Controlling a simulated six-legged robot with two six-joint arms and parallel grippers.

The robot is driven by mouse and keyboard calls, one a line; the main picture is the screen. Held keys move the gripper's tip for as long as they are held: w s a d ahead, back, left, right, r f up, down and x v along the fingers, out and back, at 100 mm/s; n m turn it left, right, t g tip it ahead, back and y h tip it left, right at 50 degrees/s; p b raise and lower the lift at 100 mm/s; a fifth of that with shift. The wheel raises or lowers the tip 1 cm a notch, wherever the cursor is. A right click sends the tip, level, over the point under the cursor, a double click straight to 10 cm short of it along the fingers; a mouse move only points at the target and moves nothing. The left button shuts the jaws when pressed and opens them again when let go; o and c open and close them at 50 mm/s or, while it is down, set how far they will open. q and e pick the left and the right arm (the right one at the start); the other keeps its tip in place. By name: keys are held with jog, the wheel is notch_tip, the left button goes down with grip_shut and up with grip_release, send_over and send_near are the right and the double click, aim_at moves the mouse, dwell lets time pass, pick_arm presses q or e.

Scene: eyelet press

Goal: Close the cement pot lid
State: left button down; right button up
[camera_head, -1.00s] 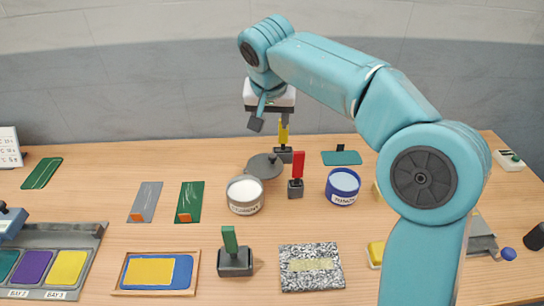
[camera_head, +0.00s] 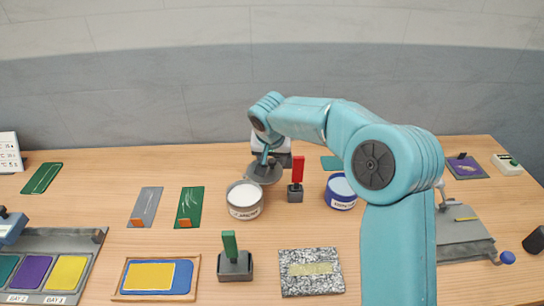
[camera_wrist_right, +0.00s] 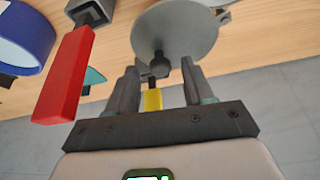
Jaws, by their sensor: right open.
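The cement pot (camera_head: 245,201) is a grey-white pot with a worn label and an open top showing white contents. Its lid (camera_head: 259,175) is a round grey disc behind the pot's rim, partly hidden by my right gripper in the head view. In the right wrist view the lid (camera_wrist_right: 180,25) shows large, with a dark knob (camera_wrist_right: 155,66) pointing toward the gripper. My right gripper (camera_wrist_right: 160,78) is open, its fingers to either side of the knob; I cannot tell whether they touch it. In the head view the right gripper (camera_head: 265,155) is over the lid.
A red-handled tool (camera_head: 297,175) stands close right of the lid, also near the gripper in the wrist view (camera_wrist_right: 65,75). A blue pot (camera_head: 341,196) is beyond it. A yellow handle (camera_wrist_right: 153,100) shows between the fingers. A green-handled stamp (camera_head: 234,262) stands in front.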

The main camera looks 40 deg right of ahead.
jog(key=shift+f, duration=0.15)
jog(key=shift+w+d+f, duration=0.2)
jog(key=shift+w+f, duration=0.05)
jog(key=shift+w, duration=0.1)
jog(key=shift+s+a+r, duration=0.1)
jog(key=shift+s+r, duration=0.1)
grip_shut()
jog(key=shift+w+f, duration=0.1)
